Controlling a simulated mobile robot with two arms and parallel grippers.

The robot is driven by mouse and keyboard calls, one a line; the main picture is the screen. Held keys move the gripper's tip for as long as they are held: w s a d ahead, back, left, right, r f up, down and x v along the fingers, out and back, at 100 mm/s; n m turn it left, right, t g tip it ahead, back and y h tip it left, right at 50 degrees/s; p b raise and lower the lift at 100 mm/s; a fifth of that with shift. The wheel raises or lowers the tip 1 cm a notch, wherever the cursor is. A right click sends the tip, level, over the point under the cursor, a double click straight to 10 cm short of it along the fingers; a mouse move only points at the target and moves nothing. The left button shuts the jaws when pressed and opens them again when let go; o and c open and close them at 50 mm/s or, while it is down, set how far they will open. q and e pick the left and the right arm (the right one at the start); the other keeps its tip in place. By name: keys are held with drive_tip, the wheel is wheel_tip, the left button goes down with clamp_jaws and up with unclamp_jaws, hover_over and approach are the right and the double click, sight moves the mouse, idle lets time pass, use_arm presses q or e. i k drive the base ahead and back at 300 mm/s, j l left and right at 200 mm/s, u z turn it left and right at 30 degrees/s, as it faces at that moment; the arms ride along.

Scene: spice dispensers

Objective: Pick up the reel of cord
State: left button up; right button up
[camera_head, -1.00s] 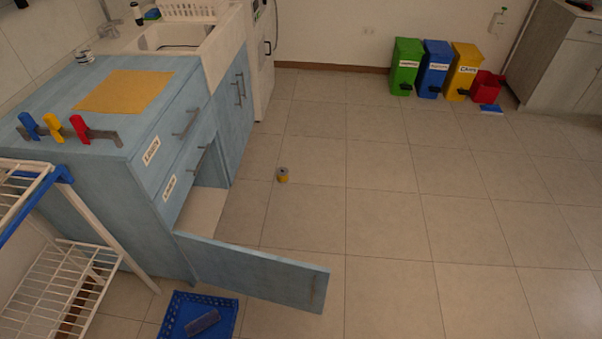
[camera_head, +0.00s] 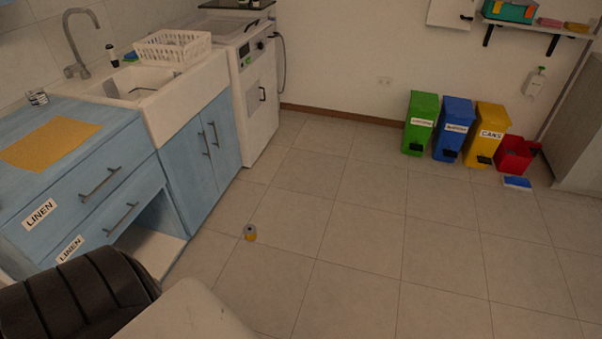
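The reel of cord (camera_head: 250,233) is a small reel with a yellow-orange side and a grey end. It lies on the tiled floor, in front of the blue cabinets and apart from them. Neither of my grippers shows in the head view. A black ribbed part and a pale rounded part, which look like my own arm, fill the lower left corner and hide the floor there. Nothing is seen touching the reel.
Blue cabinets with drawers (camera_head: 92,190) labelled LINEN and an open lower compartment stand at the left. Green (camera_head: 420,122), blue (camera_head: 453,128) and yellow (camera_head: 485,134) bins and a red bin (camera_head: 513,154) stand by the far wall. The floor (camera_head: 350,240) around the reel is clear.

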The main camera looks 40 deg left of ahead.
sight(250, 231)
drive_tip(key=i+u, duration=0.2)
drive_tip(key=i, duration=0.2)
drive_tip(key=i+l+u, duration=0.2)
drive_tip(key=i, duration=0.2)
drive_tip(key=i+l+u, duration=0.15)
drive_tip(key=i, duration=0.25)
drive_tip(key=i+u, duration=0.2)
drive_tip(key=u, duration=0.25)
drive_tip(key=i+u, duration=0.2)
drive_tip(key=u, duration=0.25)
drive_tip(key=i+u, duration=0.2)
drive_tip(key=u, duration=0.2)
drive_tip(key=i+l+u, duration=0.2)
drive_tip(key=u, duration=0.25)
drive_tip(key=i+l+u, duration=0.15)
drive_tip(key=u, duration=0.3)
